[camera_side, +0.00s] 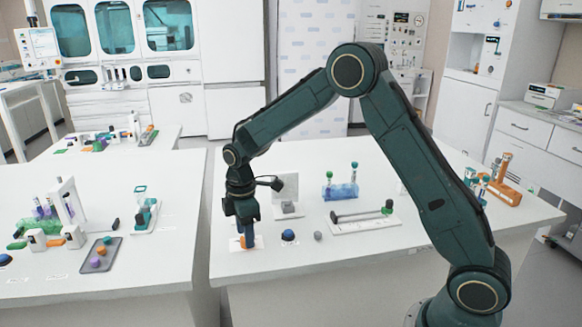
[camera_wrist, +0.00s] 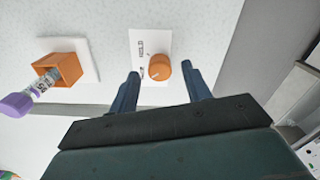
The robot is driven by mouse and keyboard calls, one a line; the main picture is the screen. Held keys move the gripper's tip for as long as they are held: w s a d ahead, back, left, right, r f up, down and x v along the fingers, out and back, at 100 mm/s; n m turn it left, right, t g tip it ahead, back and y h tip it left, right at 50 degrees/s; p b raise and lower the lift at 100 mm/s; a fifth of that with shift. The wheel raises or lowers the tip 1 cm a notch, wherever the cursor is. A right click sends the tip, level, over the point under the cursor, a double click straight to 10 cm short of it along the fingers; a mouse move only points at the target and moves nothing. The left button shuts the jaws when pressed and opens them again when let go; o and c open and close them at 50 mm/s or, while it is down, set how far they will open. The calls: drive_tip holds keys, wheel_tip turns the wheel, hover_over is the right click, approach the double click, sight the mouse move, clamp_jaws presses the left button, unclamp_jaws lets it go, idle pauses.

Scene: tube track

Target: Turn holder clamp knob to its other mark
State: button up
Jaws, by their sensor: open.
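The clamp knob (camera_wrist: 160,68) is a round orange knob in the wrist view. It sits on a white plate (camera_wrist: 148,40) with dark printed text, part of it reading like HOLD. A faint pale line shows on the knob, but it is too small to read its mark surely. My gripper (camera_wrist: 160,72) is open, its two dark fingers on either side of the knob, with gaps visible. An orange square holder (camera_wrist: 68,68) stands left of the knob, with a purple-capped tube (camera_wrist: 20,101) in it. In the side view my gripper (camera_side: 247,240) points down at the table's front left, partly hiding an orange part.
In the side view a blue dome (camera_side: 288,235) and a small grey piece (camera_side: 318,236) stand right of my gripper. Behind are a blue tube rack (camera_side: 341,191) and a white track plate (camera_side: 360,220). A table edge (camera_wrist: 212,65) lies right of the knob in the wrist view.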

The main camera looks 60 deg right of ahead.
drive_tip(key=shift+f, duration=0.45)
drive_tip(key=c, duration=1)
drive_tip(key=shift+m, duration=0.4)
drive_tip(key=m, duration=1.3)
drive_tip(key=shift+r, duration=0.1)
